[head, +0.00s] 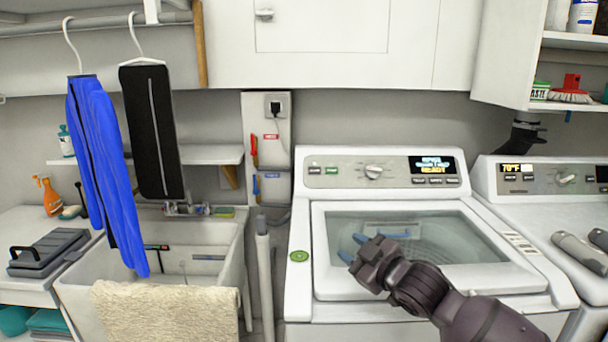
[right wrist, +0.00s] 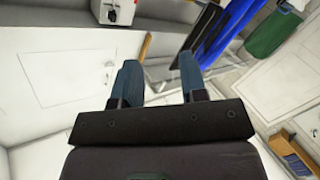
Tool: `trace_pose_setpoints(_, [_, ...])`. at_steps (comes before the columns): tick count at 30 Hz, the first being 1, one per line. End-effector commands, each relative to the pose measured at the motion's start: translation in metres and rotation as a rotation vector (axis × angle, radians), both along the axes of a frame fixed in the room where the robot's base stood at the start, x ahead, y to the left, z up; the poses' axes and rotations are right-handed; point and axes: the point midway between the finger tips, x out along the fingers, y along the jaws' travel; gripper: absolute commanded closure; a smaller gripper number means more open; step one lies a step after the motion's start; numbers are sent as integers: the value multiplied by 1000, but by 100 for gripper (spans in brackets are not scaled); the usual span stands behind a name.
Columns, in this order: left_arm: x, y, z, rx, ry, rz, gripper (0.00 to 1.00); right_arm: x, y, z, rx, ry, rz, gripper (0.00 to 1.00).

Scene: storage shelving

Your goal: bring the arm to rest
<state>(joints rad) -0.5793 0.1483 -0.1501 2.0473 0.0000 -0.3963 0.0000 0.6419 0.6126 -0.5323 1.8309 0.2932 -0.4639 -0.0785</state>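My right gripper (head: 353,248) is in front of the washing machine (head: 312,298) in the head view, its arm coming in from the lower right. Its two blue fingers point to the left, over the machine's glass lid (head: 460,240). In the right wrist view the fingers (right wrist: 158,82) stand apart with nothing between them, so it is open and empty. My left gripper and arm do not show in either view.
A sink (head: 75,285) with a beige towel (head: 165,310) stands at left. Blue trousers (head: 100,150) and a black garment (head: 152,130) hang above it. A second machine (head: 525,210) with grey objects (head: 580,252) on top is at right. White cabinets (head: 340,60) hang above.

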Motion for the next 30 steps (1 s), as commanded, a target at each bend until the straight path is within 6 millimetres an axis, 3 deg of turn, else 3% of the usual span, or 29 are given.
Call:
trace_pose_setpoints(1, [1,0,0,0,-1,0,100,-11,-4,-15,35,18,-15,61])
trace_pose_setpoints(8, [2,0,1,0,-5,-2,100,-54,-29,-68,158,81,-114,61])
trace_pose_setpoints(17, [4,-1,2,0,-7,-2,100,-122,-78,-142,255,188,-292,61])
trace_pose_setpoints(23, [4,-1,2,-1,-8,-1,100,-178,-113,-194,285,285,-432,61])
trace_pose_setpoints(30, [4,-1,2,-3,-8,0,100,-264,-151,-258,312,447,-602,61])
